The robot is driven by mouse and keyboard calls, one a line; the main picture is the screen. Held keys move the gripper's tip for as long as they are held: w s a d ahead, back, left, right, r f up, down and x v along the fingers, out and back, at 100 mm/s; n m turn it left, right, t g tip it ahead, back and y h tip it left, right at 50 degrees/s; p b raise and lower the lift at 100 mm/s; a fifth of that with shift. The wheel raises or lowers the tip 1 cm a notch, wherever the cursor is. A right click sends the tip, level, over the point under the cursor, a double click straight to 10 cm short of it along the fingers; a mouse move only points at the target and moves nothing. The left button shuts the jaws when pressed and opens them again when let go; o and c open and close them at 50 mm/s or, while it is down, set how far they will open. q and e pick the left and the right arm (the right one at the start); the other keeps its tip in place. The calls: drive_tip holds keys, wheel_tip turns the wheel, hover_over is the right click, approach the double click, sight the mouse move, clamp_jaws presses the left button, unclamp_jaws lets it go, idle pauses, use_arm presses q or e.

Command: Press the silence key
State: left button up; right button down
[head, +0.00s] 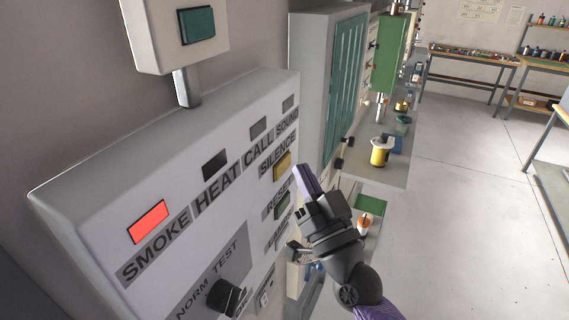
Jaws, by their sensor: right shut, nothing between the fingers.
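The silence key is a yellow rectangular key (282,166) on the right part of the grey alarm panel (90,180), just under the label SILENCE. My right gripper (306,180) is shut and empty. In the picture its fingertips are just right of the yellow key, with a small gap between them. I cannot tell how far they are from the panel face in depth. A green key (282,206) by the label RESET sits below the yellow one, left of the gripper. My left gripper is not in view.
The red SMOKE lamp (149,222) is lit; the HEAT lamp (215,165) is dark. A black NORM/TEST knob (224,297) sticks out low on the panel. A grey box with a green key (197,25) stands above. Cabinets and benches lie beyond; floor at right is clear.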

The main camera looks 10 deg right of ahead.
drive_tip(key=s+d, duration=0.2)
drive_tip(key=d, duration=0.2)
drive_tip(key=shift+s+d, duration=0.1)
drive_tip(key=shift+s, duration=0.3)
drive_tip(key=shift+f, duration=0.1)
idle(0.5)
